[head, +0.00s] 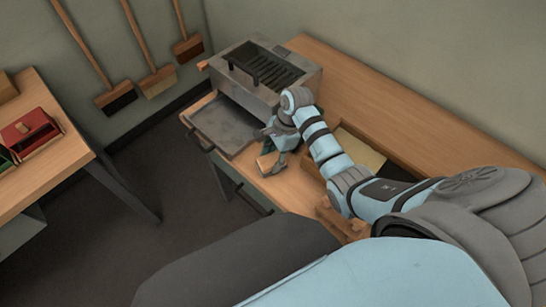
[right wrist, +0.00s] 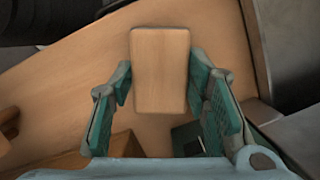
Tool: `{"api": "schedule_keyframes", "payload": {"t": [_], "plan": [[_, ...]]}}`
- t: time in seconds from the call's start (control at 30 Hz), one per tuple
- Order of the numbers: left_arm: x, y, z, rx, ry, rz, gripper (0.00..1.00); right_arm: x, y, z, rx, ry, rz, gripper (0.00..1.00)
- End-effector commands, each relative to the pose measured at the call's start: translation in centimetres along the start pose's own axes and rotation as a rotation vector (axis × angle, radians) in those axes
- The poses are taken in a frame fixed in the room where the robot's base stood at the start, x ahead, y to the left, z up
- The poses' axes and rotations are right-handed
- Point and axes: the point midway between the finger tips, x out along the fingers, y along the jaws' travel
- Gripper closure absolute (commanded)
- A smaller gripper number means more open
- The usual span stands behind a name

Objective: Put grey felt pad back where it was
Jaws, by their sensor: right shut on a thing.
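My right gripper (head: 268,160) is over the front part of the workbench, beside the metal tray. In the right wrist view its two green-padded fingers (right wrist: 160,85) are closed on the sides of a light wooden block (right wrist: 160,68). The block also shows at the fingertips in the head view (head: 267,168). I cannot pick out the grey felt pad for certain. A small dark grey-green patch (right wrist: 187,138) shows below the block in the wrist view, partly hidden by a finger. My left gripper is not in view.
A metal machine with a slotted top (head: 265,70) stands at the back of the workbench (head: 400,110), with a grey tray (head: 222,125) in front. A pale sheet (head: 360,150) lies behind my right arm. Brushes (head: 117,97) hang on the wall. A side table (head: 60,150) holds a red box (head: 30,130).

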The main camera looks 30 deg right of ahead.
Motion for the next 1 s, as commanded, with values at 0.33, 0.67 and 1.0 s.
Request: {"api": "schedule_keyframes", "payload": {"t": [0.33, 0.67, 1.0], "plan": [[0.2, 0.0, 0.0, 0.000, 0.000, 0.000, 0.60, 0.2, 0.0, -0.1, 0.002, 0.000, 0.000, 0.37], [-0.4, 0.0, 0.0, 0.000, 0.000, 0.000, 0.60, -1.4, -0.1, -0.1, 0.003, 0.002, -0.003, 0.37], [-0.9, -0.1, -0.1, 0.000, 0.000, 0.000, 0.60, -10.3, 0.0, -0.1, 0.001, 0.003, -0.004, 0.37]]}}
